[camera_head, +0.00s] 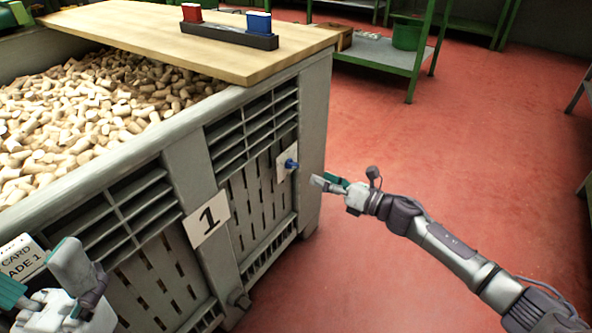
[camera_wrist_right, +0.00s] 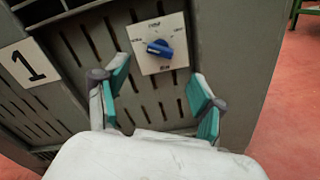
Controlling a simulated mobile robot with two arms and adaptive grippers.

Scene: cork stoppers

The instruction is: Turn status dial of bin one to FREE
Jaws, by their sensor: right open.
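The status dial is a blue knob (camera_head: 291,164) on a pale plate on the front of bin one (camera_head: 312,120), right of the number 1 sign (camera_head: 206,218). In the right wrist view the knob (camera_wrist_right: 160,48) sits mid-plate (camera_wrist_right: 151,66), its bar lying roughly sideways. Small labels surround it, too blurred to read surely. My right gripper (camera_head: 326,184) is open, just right of the dial and apart from it. In its wrist view the two teal-padded fingers (camera_wrist_right: 160,90) stand wide, below and either side of the knob. My left gripper (camera_head: 42,280) is open at the lower left.
The bin holds many corks (camera_head: 90,110). A wooden board (camera_head: 170,45) lies across its far end, bearing a dark holder (camera_head: 230,37) with red and blue blocks. A card (camera_head: 22,260) is by my left gripper. Red floor (camera_head: 450,130) is clear at right; green-framed shelving (camera_head: 385,55) stands behind.

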